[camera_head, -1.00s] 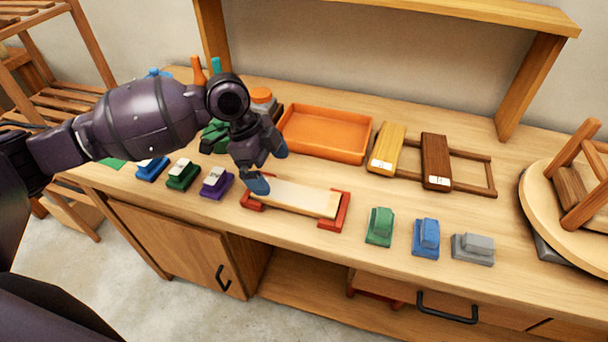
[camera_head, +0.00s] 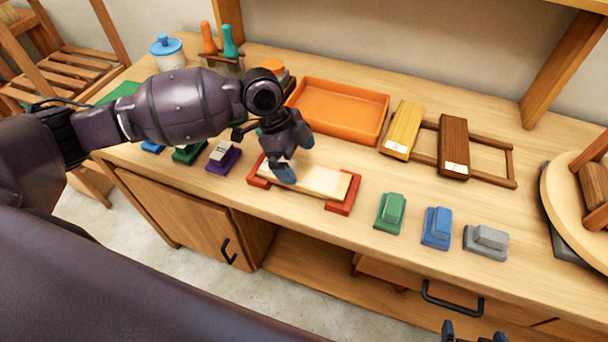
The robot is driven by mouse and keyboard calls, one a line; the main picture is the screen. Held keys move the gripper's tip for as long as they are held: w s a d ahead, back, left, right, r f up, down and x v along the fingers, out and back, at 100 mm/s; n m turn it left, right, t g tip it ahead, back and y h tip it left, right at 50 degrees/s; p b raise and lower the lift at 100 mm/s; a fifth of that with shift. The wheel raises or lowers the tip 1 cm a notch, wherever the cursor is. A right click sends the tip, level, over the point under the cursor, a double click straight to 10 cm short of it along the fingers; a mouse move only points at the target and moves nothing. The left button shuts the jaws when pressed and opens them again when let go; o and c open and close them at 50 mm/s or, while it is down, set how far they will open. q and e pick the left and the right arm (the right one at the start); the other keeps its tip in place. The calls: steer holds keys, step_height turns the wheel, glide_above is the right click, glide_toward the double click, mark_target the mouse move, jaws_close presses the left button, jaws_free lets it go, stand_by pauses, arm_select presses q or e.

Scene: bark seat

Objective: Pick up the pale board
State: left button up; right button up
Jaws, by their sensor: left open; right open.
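The pale board (camera_head: 325,182) lies across a red cradle (camera_head: 341,207) near the front of the workbench. My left gripper (camera_head: 294,160) is over the board's left part, with its dark blue fingertips apart. One fingertip overlaps the board's near left end in the picture, and the other is over its far side. I cannot tell whether they touch the board. The arm hides part of the board's left end. My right gripper (camera_head: 474,334) shows only its tips at the bottom edge, in front of the bench and away from the board.
An orange tray (camera_head: 340,110) stands behind the board. A yellow board (camera_head: 402,130) and a dark brown board (camera_head: 453,147) lie on a wooden rack. Green (camera_head: 390,212), blue (camera_head: 437,227) and grey (camera_head: 486,241) blocks stand to the right. A purple block (camera_head: 223,158) is at the left.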

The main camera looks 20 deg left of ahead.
mark_target(304, 174)
arm_select(q)
steer(key=x, duration=0.4)
steer(key=shift+f, duration=0.1)
steer(key=c, duration=1)
